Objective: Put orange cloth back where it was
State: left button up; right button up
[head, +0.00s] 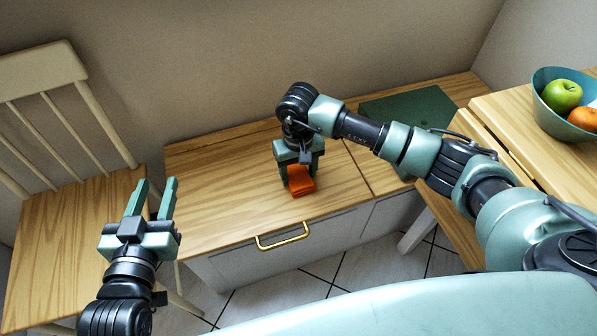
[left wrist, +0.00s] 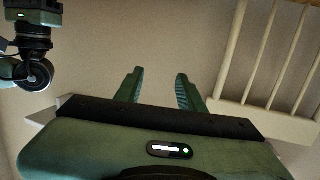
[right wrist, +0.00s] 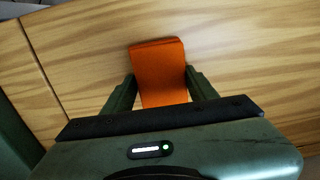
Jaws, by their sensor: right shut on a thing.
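The orange cloth (head: 301,181) is a small folded piece at the wooden top of the low cabinet (head: 225,216). My right gripper (head: 300,180) points down over the cabinet top and is shut on the cloth. In the right wrist view the cloth (right wrist: 159,70) sticks out between the two fingers, with the wood grain behind it. I cannot tell whether the cloth touches the wood. My left gripper (head: 151,197) is open and empty, raised in front of the chair. Its spread fingers also show in the left wrist view (left wrist: 157,88).
A dark green board (head: 410,107) lies on the cabinet's right part. A wooden table (head: 489,115) at the right holds a teal bowl (head: 553,119) of fruit. A wooden chair (head: 65,215) stands at the left. The cabinet top left of my right gripper is clear.

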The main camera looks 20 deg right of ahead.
jog(key=shift+f, duration=0.1)
pick_arm(q)
jog(key=shift+d+r, duration=0.1)
jog(key=shift+r, duration=0.4)
pick_arm(e)
jog(key=o, duration=1.2)
pick_arm(q)
jog(key=shift+w, duration=0.1)
